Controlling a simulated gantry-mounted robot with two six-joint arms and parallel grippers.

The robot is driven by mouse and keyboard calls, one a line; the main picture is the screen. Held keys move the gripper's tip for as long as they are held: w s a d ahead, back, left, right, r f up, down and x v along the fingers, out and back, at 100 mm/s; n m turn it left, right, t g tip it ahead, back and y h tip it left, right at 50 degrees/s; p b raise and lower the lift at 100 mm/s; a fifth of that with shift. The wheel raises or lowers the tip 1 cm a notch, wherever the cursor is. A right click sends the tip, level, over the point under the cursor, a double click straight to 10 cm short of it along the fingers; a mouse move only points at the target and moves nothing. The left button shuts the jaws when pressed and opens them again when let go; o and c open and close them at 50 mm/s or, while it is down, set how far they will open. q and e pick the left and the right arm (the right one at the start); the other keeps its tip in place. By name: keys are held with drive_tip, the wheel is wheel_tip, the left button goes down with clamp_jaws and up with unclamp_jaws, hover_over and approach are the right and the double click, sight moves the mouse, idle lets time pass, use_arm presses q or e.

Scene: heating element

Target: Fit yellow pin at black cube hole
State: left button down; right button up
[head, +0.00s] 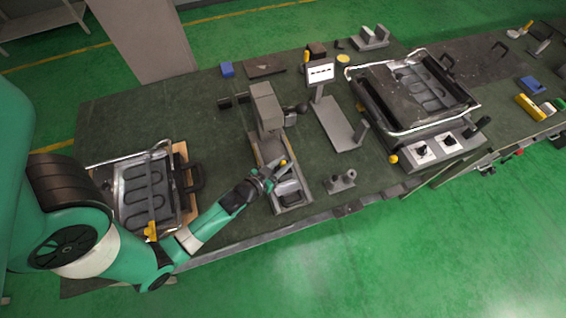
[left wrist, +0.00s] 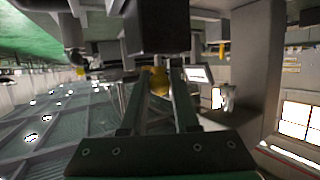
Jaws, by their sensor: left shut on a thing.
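My left gripper (head: 277,170) reaches over the workbench from the left, by the grey fixture near the bench's front edge. It is shut on the yellow pin (head: 284,162), which shows as a small yellow spot at the fingertips. In the left wrist view the yellow pin (left wrist: 158,81) sits between the two fingers of the left gripper (left wrist: 160,72). A black block (left wrist: 157,27), which looks like the black cube, is just beyond the fingertips there. Its hole is not visible, and I cannot tell whether the pin touches it. My right gripper is not in view.
The grey fixture's tall post (head: 266,105) stands just behind the gripper. A heating-element tray (head: 145,190) lies to the left, and a larger framed unit (head: 415,92) stands to the right. A stand with a white display (head: 320,72) is between them. Bare bench lies behind the left tray.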

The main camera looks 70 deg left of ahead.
use_arm(q)
drive_tip(key=c, duration=0.6)
unclamp_jaws()
drive_tip(key=b+v, duration=0.1)
drive_tip(key=v, duration=1)
drive_tip(key=shift+s+d+r, duration=0.1)
drive_tip(key=shift+s+r, duration=0.05)
drive_tip(key=shift+s, duration=0.05)
